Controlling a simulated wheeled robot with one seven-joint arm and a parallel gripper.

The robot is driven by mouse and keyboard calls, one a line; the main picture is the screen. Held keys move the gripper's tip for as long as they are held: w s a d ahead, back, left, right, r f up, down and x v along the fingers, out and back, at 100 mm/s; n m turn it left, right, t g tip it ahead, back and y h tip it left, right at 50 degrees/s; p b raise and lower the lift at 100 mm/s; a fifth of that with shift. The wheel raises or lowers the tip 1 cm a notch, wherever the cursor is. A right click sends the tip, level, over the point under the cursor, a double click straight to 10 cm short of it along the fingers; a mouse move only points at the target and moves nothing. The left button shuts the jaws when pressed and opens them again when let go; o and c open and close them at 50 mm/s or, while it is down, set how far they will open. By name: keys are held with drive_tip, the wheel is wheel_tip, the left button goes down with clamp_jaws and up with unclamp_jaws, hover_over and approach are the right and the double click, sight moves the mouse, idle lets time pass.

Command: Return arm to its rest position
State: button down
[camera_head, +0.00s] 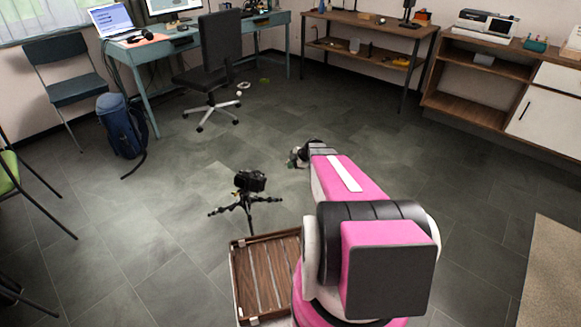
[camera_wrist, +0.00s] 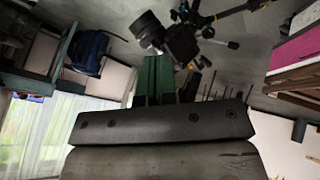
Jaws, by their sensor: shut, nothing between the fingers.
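My arm reaches forward from the bottom right in the head view. My gripper (camera_head: 297,157) is at its far end, small and partly hidden by the wrist. In the wrist view the green fingers of my gripper (camera_wrist: 157,60) are together, with nothing between them. A black camera on a tripod (camera_head: 250,182) stands upright to the left of the arm. It also shows in the wrist view (camera_wrist: 181,42), just beyond the fingers and apart from them as far as I can tell.
A slatted wooden surface (camera_head: 263,275) lies left of my arm's base. A blue backpack (camera_head: 122,127), an office chair (camera_head: 217,55) and a desk (camera_head: 146,50) stand at the back left. A shelf unit (camera_head: 470,105) is at the right. Open tiled floor (camera_head: 390,150) lies between.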

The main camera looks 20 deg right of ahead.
drive_tip(key=s+a+r+m+g+h, duration=0.2)
drive_tip(key=s+a+r+m+h, duration=0.1)
drive_tip(key=s+r+m, duration=0.5)
drive_tip(key=s+a+r+m+g+h, duration=0.2)
drive_tip(key=s+a+r+m, duration=0.4)
drive_tip(key=s+m, duration=0.5)
drive_tip(key=shift+s+r+m+h, duration=0.4)
drive_tip(key=shift+s+r+h, duration=0.45)
drive_tip(key=shift+s, duration=1.45)
drive_tip(key=shift+r, duration=0.1)
